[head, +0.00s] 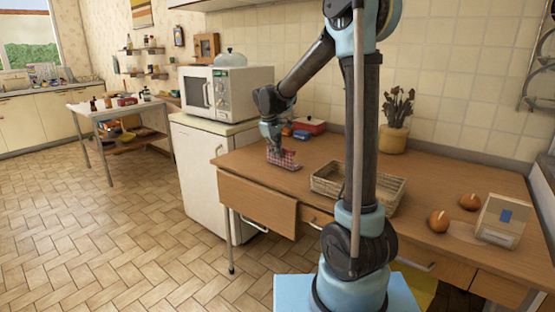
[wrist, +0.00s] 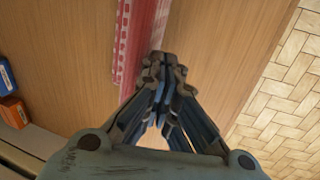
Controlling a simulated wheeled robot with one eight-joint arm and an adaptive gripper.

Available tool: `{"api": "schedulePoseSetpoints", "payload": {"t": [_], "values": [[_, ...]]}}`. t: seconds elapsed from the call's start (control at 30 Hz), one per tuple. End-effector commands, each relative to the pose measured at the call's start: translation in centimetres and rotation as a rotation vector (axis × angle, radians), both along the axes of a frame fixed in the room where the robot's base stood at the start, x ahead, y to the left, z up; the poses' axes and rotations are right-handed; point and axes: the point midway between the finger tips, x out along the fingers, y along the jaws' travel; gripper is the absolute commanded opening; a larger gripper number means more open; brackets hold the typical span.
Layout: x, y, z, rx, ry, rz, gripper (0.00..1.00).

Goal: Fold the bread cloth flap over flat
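The bread cloth (head: 286,160), red and white checked, is on the wooden counter near its left end. Part of it stands up as a raised flap. In the wrist view the cloth (wrist: 134,42) runs down from the top edge as a narrow pink strip with a patterned border. My gripper (head: 270,148) is low at the cloth's left side, pointing down. In the wrist view its fingertips (wrist: 164,72) are together, right beside the lower end of the strip. I cannot tell whether any cloth is pinched between them. The fingers hide part of the cloth.
A wicker basket (head: 358,187) stands right of the cloth. A red box (head: 311,125) and a blue item (head: 301,135) lie behind it. The microwave (head: 227,92) is at the back left. Onions (head: 438,221) and a carton (head: 501,220) are far right.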

Motion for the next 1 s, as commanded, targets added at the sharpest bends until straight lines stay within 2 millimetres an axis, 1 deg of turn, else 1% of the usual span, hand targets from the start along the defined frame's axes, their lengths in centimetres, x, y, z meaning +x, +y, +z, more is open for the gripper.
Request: {"api": "schedulePoseSetpoints", "payload": {"t": [0.23,0.63,1.0], "values": [[0.4,-0.3,0.0,0.0,0.0,-0.001,0.0],[2.3,-2.1,0.1,0.0,0.0,-0.001,0.0],[2.4,-2.2,0.1,0.0,0.0,0.0,0.0]]}}
